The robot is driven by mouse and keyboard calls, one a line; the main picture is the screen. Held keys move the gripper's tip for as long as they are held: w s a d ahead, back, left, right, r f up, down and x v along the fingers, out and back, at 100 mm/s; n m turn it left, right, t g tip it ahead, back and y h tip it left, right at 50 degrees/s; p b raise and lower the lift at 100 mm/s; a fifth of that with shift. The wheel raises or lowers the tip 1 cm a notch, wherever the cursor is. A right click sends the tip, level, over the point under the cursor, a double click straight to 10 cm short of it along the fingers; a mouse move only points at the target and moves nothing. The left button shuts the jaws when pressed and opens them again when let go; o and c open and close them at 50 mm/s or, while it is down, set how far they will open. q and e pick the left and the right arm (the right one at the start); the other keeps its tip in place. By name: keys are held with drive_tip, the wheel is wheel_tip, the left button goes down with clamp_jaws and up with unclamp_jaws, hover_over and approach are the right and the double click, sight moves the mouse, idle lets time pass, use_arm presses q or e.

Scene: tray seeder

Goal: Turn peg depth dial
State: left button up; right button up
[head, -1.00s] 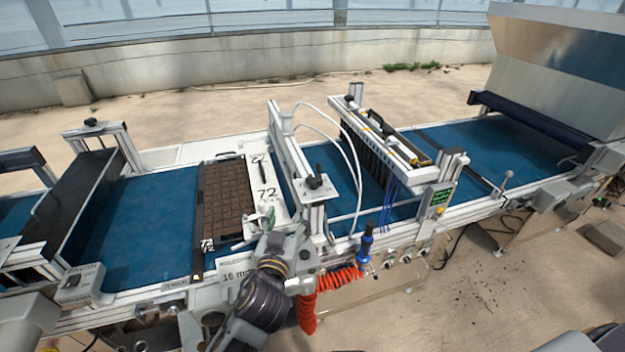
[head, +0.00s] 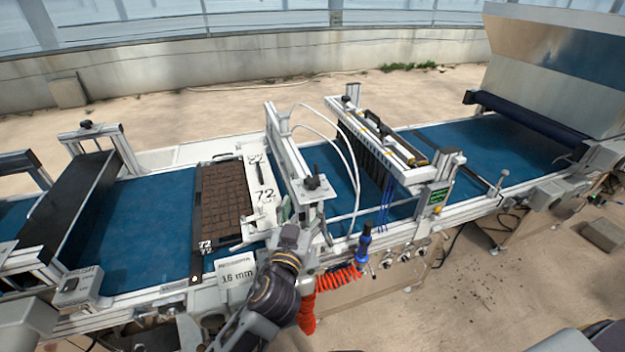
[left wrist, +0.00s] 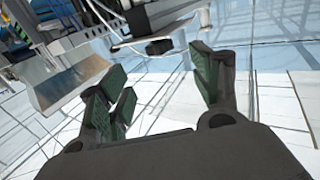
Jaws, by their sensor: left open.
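A white plate reading "16 mm" (head: 236,272) stands on the front rail of the seeder. A black knob (head: 312,183) tops the post of the white gantry to its right. Several small round knobs (head: 405,256) sit on the front rail further right. I cannot tell for sure which is the peg depth dial. My left gripper (head: 288,228) is beside the gantry's near post, its fingertips hard to make out in the head view. In the left wrist view its green-padded fingers (left wrist: 162,88) are spread and empty. My right gripper is not in view.
A coiled orange hose (head: 338,279) and a blue-handled tool (head: 364,242) hang close right of my left arm. A bar of pegs stands further right.

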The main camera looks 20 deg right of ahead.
sight(310, 185)
use_arm(q)
drive_tip(key=shift+p+x, duration=1.1)
drive_tip(key=shift+x, duration=5.15)
drive_tip(key=c, duration=1)
drive_tip(key=shift+c, duration=0.2)
drive_tip(key=shift+h, duration=0.3)
